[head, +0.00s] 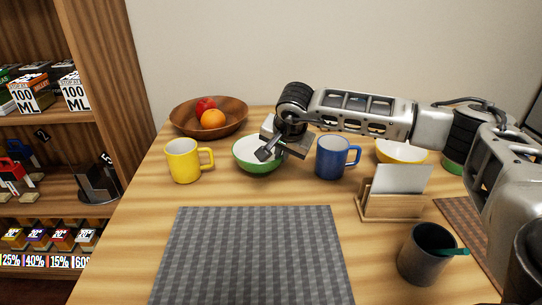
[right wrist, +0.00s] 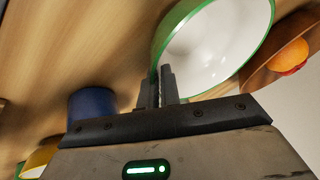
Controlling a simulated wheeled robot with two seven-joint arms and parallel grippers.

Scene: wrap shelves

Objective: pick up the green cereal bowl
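The green cereal bowl (head: 258,168), green outside and white inside, sits level on the wooden table between the yellow mug and the blue mug. My right gripper (head: 264,153) reaches over its right side. In the right wrist view the bowl (right wrist: 222,45) fills the upper right. There the fingers of my right gripper (right wrist: 159,84) stand close together at the rim, one inside the bowl and one outside, with the wall between them. The fingers hide a short piece of the rim. My left gripper is not in view.
A yellow mug (head: 183,162) stands left of the bowl and a blue mug (head: 331,159) right. A wooden fruit bowl (head: 180,120) is behind. A napkin holder (head: 390,207), a dark cup (head: 425,258) and a yellow bowl (head: 402,156) stand right. A grey placemat (head: 252,255) lies bare in front.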

